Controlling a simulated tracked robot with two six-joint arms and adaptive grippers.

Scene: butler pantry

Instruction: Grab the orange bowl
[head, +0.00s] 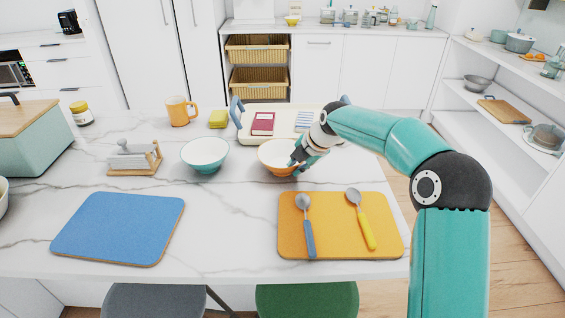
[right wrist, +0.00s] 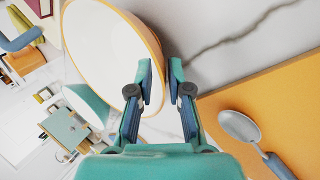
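The orange bowl (head: 272,153), white inside, sits on the marble counter near the middle. It also shows large and close in the right wrist view (right wrist: 108,45). My right gripper (head: 296,163) is at its right rim. In the right wrist view my right gripper (right wrist: 160,75) has its fingertips a narrow gap apart, one over the bowl's inside and one outside, with the rim between them. I cannot tell whether both fingers press on the rim. The gripper hides part of the bowl's right side in the head view. My left gripper is not in view.
A teal bowl (head: 205,155) stands just left of the orange one. A yellow board (head: 340,245) with two spoons lies in front. A white tray (head: 245,133) with books stands behind. A blue board (head: 118,228) lies at front left. Bare counter separates the boards.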

